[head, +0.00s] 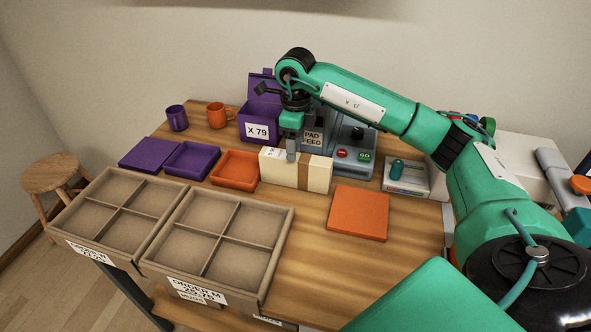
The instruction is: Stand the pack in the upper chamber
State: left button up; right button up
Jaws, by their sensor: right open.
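A cream pack (318,174) with a brown band lies long side across on the wooden table, in front of the press (352,150). My right gripper (291,156) points down at the left part of the pack, with a finger in front of its upper face. It is open; its other finger is hidden, and I cannot tell whether it touches the pack. The grey press has a "PAD FEED" label (313,138) and red and green buttons. My right arm covers the press's upper part, and I cannot make out the upper chamber. My left gripper is out of view.
Two divided cardboard trays (232,192) stand empty at the front left. Purple and orange trays (236,169) and an orange lid (358,212) lie around the pack. A purple box (258,127) and two mugs (216,116) stand behind. Bare table lies front centre.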

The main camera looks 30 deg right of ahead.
aim_at(295, 167)
jog(key=shift+f, duration=1.6)
jog(key=f, duration=0.5)
jog(key=shift+s+a+p, duration=0.15)
jog(key=shift+a+p, duration=0.05)
jog(key=shift+p, duration=0.2)
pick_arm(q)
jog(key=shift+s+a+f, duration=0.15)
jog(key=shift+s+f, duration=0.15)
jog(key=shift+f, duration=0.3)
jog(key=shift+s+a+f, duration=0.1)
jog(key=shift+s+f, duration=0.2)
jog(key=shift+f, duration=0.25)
pick_arm(e)
jog(key=shift+r, duration=0.1)
jog(key=c, duration=1.3)
notch_tip(295, 167, up, 20)
